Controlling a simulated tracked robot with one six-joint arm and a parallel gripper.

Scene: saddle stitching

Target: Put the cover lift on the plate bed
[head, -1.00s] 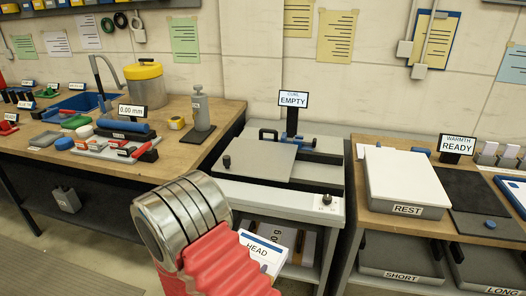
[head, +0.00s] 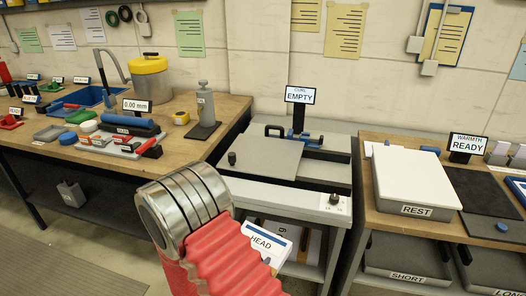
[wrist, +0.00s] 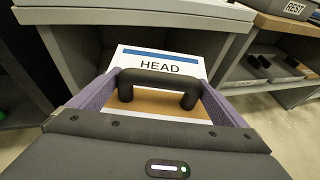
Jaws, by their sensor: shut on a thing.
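The cover lift appears to be the white-topped piece marked HEAD (head: 264,243), with a blue stripe, in front of the bench's lower shelf. In the wrist view my gripper (wrist: 158,88) is shut on its black arched handle (wrist: 160,77); the label and a tan surface (wrist: 150,103) show past it. In the head view my gripper is hidden behind my arm. The plate bed seems to be the grey bench unit with a flat grey plate (head: 267,158), under the sign reading EMPTY (head: 300,96). The plate lies above and behind the held piece.
A white block on a tray marked REST (head: 418,210) stands on the right bench, beside a dark plate and a READY sign (head: 467,146). Trays marked SHORT (head: 405,275) and LONG sit below. The left bench (head: 228,112) holds tools. A knob (head: 333,199) sits at the plate bench's front.

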